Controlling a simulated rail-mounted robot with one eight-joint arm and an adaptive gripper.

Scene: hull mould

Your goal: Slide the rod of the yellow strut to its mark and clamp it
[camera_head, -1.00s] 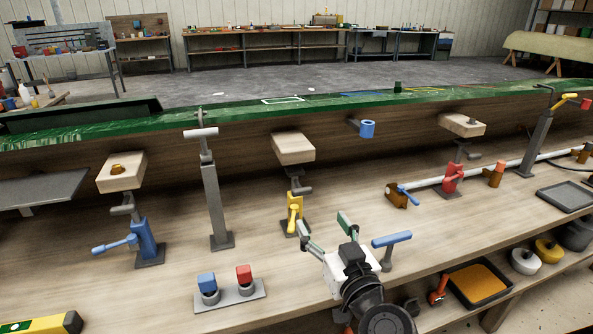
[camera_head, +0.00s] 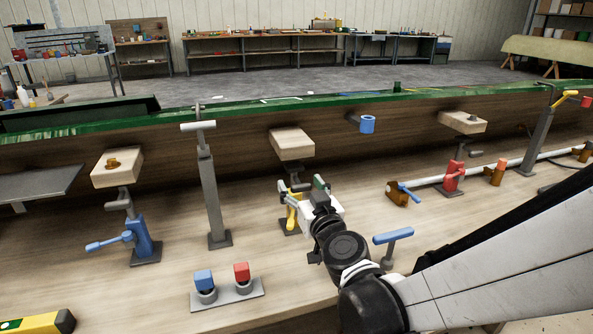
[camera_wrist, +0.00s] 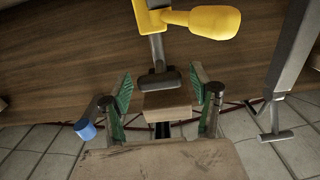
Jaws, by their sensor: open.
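The yellow strut (camera_head: 292,214) stands on the bench under a pale wooden block (camera_head: 292,144). In the wrist view its yellow clamp with a thick handle (camera_wrist: 200,20) is at the top. A grey rod (camera_wrist: 158,50) runs from it to a dark grey crossbar (camera_wrist: 160,80). My gripper (camera_head: 303,187) is open at the strut's upper part, partly hiding it. In the wrist view its green-padded fingers (camera_wrist: 161,78) stand on either side of the crossbar, with gaps visible. I cannot make out the rod's mark.
A blue strut (camera_head: 144,242) and grey post (camera_head: 214,200) stand left; a red strut (camera_head: 453,177) stands right. A blue T-handle (camera_head: 393,237) is close to my arm. A plate with blue and red buttons (camera_head: 228,296) lies in front. The green-edged hull mould (camera_head: 240,106) runs behind.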

